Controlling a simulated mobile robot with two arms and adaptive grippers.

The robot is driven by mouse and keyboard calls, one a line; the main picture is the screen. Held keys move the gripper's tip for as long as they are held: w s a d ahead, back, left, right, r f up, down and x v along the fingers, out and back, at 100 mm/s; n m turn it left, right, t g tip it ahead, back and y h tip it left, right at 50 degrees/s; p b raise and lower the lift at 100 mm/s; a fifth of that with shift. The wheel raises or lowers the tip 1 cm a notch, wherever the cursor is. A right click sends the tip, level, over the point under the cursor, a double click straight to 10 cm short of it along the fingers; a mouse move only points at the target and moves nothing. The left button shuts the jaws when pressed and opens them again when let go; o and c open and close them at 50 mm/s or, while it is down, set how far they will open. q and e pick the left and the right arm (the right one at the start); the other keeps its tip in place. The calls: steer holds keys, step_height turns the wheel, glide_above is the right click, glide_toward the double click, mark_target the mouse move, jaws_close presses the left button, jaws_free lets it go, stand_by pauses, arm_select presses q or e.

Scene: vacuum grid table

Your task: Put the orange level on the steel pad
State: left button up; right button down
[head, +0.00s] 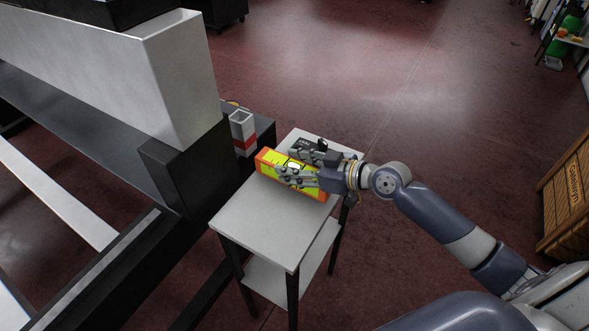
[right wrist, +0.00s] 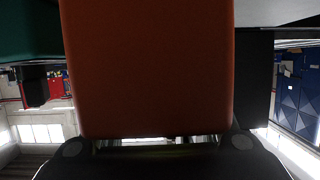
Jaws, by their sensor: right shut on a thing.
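The orange level (head: 265,158), an orange block with a yellow-green face, is at the far end of a small side table with a light grey top (head: 262,222). My right gripper (head: 287,165) reaches in from the right and is shut on the level, its fingers covering part of it. I cannot tell whether the level touches the tabletop. In the right wrist view the level's orange side (right wrist: 150,70) fills the middle, close to the camera. I cannot pick out a steel pad for certain. My left gripper is not in view.
A dark grey item (head: 312,145) lies behind the gripper on the side table. A grey and red box (head: 243,133) stands beyond its left edge. A large black and grey frame (head: 180,165) fills the left. A wooden crate (head: 570,195) stands at right. The tabletop's near half is clear.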

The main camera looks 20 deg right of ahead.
steer(key=shift+w+f, duration=0.1)
steer(key=shift+f, duration=0.5)
steer(key=shift+f, duration=0.15)
steer(key=c, duration=0.9)
jaws_free()
steer(key=shift+c, duration=0.2)
